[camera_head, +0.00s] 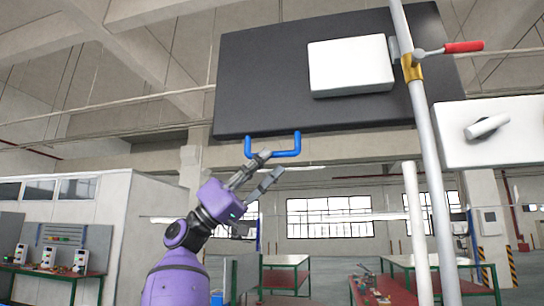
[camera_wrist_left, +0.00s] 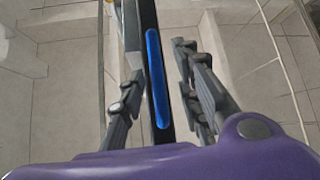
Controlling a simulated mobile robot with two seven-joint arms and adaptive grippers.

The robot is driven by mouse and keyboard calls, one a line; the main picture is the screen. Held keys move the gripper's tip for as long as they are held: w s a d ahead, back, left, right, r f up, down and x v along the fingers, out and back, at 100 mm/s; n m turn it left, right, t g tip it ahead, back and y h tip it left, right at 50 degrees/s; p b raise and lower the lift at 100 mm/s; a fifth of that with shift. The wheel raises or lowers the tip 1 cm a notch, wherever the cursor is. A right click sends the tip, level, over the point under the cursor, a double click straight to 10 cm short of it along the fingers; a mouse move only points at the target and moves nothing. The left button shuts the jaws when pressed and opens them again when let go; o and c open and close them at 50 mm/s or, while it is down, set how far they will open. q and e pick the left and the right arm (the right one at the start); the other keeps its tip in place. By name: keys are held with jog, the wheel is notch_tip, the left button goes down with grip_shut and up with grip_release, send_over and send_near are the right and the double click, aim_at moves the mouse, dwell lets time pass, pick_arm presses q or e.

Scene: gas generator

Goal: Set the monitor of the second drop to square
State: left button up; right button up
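The monitor (camera_head: 255,85) is a large dark panel seen from below, tilted in the upper middle of the head view. A blue U-shaped handle (camera_head: 273,153) hangs from its lower edge. My purple left gripper (camera_head: 270,166) is raised just below the handle, with its fingers apart. In the left wrist view the blue handle (camera_wrist_left: 157,78) runs along the narrow dark panel edge, between the two open fingers (camera_wrist_left: 160,90). I see a gap on the right finger's side; contact on the left side cannot be told. My right gripper is not in view.
A white box (camera_head: 350,66) is fixed on the panel. A grey pole with a red-handled valve (camera_head: 463,47) stands to its right, beside a white box with a knob (camera_head: 487,127). Work tables (camera_head: 282,278) stand far below. Open air surrounds the left arm.

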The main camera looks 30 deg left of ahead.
pick_arm(q)
jog(key=v, duration=0.9)
dwell(0.3)
